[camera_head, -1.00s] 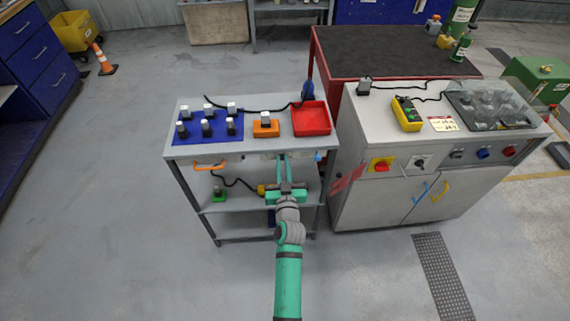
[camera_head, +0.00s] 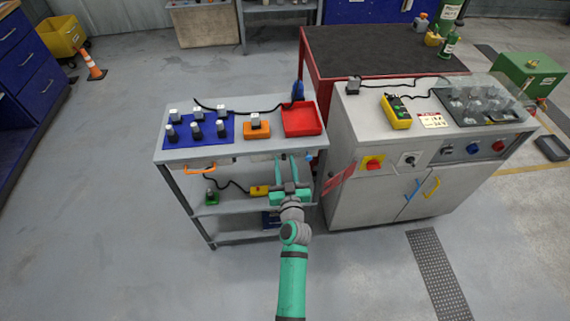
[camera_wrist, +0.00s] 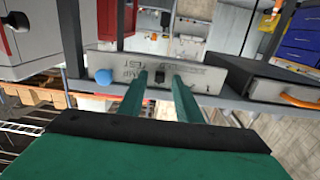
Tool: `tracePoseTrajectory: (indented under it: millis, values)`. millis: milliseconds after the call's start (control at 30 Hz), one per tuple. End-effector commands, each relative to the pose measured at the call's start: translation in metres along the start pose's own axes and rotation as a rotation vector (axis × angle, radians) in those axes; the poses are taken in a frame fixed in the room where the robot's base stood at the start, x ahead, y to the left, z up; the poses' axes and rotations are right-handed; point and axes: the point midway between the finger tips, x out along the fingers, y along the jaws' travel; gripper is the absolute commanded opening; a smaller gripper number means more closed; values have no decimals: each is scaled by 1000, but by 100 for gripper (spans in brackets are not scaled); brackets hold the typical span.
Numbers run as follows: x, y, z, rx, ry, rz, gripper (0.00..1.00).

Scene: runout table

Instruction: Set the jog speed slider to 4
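A pale panel (camera_wrist: 205,72) with lettering, partly reading TEST, hangs under the cart's front edge in the wrist view. A small black piece (camera_wrist: 160,79) on it shows between my fingers; it may be the slider, but I cannot read any scale or setting. A blue round knob (camera_wrist: 103,76) is at the panel's left end. My gripper (camera_wrist: 161,76) has its two green fingers apart, one on each side of the black piece; I cannot tell if they touch it. In the head view my gripper (camera_head: 287,158) is at the cart's front edge, hiding most of the panel.
An orange handle (camera_head: 200,170) sticks out in front. A grey cabinet (camera_head: 365,205) stands close on the right.

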Motion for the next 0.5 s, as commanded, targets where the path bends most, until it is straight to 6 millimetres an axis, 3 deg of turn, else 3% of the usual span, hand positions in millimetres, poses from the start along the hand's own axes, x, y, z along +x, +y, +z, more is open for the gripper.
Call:
tracePoseTrajectory:
  millis: [267, 500]
  values:
    - [-9, 0, 0, 0, 1, 2, 31]
    - [-48, 0, 1, 1, -1, 1, 31]
